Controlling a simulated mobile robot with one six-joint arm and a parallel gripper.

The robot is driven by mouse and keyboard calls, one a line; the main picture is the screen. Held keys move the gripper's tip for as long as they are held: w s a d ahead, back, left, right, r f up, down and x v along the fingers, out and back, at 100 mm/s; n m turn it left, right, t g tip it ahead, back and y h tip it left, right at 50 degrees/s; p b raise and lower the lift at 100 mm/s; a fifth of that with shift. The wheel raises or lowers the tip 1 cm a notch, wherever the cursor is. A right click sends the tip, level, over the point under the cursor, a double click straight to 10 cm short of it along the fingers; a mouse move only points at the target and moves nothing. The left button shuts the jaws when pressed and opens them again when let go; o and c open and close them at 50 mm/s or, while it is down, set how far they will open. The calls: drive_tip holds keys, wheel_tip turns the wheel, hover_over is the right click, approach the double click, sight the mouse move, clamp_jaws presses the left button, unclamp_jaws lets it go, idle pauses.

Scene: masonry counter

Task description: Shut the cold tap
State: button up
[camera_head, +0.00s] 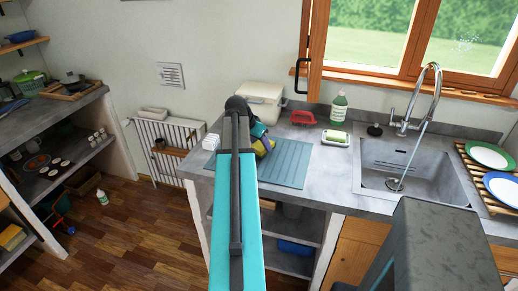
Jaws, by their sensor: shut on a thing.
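The tap (434,92) is a tall chrome gooseneck at the back of the sink (372,176). Its base (403,127) has a small upright lever on the left side. A thin stream of water (412,155) runs from the spout down into the basin, near the drain. My gripper (264,140) is over the left part of the counter, well left of the tap and partly hidden behind my teal arm. It is shut on a yellow object (262,147), small and partly covered, above or at the edge of the grey-blue mat.
The ribbed mat (289,163) lies on the counter (324,186). A soap dish (336,138), a green-labelled bottle (339,107), a red tray (302,118) and a dark plunger-like item (375,130) stand between mat and tap. A wooden rack with plates (490,156) is right of the sink.

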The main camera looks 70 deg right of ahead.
drive_tip(key=shift+f+p, duration=0.35)
drive_tip(key=shift+f, duration=0.8)
drive_tip(key=shift+f, duration=0.15)
drive_tip(key=o, duration=0.9)
drive_tip(key=shift+r, duration=0.3)
drive_tip(key=shift+b+v, duration=1.2)
drive_tip(key=shift+v, duration=4.7)
